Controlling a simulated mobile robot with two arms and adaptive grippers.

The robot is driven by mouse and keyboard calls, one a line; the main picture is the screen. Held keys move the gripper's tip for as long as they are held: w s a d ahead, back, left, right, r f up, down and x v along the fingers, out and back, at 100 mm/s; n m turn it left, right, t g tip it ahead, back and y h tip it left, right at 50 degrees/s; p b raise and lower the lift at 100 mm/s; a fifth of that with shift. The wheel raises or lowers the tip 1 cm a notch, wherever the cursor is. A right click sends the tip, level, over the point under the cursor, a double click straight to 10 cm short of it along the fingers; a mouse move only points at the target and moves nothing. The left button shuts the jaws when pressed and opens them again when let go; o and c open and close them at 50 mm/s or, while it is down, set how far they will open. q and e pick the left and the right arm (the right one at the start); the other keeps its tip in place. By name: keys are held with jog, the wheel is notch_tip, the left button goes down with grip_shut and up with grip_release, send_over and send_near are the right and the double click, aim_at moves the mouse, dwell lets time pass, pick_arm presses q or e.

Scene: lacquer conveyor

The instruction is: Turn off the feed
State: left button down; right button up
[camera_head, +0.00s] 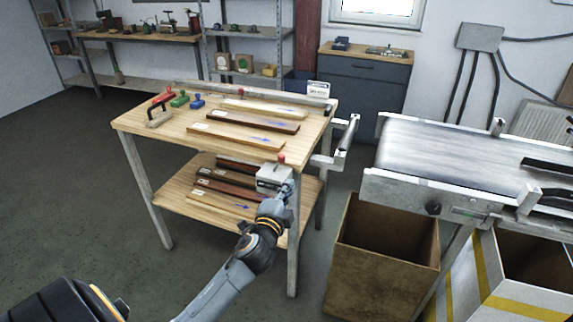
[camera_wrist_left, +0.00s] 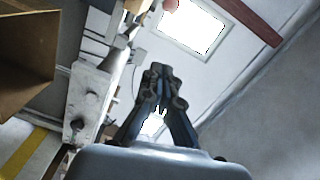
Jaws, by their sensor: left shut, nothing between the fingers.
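A light grey box (camera_head: 272,179) sits at the front right corner of the work table, below the tabletop. A red round knob (camera_head: 281,159) stands just above it. My left gripper (camera_head: 287,187) is at the right side of this box, close to it; whether they touch cannot be told. In the left wrist view the gripper (camera_wrist_left: 158,75) is shut with nothing in it, and a red knob (camera_wrist_left: 170,4) shows at the top edge. The conveyor (camera_head: 440,152) is at the right, with a dark round knob (camera_head: 433,208) on its side. My right gripper is not in view.
The wooden table (camera_head: 150,122) holds several planks, a clamp and coloured stamps; more planks lie on its lower shelf (camera_head: 173,200). An open brown bin (camera_head: 375,277) stands between table and conveyor. The floor at left is clear.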

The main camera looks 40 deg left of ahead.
aim_at(279, 164)
pick_arm(q)
jog(key=w+a+f+p, duration=0.1)
jog(key=w+a, duration=0.6)
jog(key=w, duration=0.2)
jog(key=shift+w+p, duration=0.2)
jog(key=shift+p, duration=0.1)
jog(key=shift+d+r, duration=0.15)
jog(key=shift+d, duration=0.05)
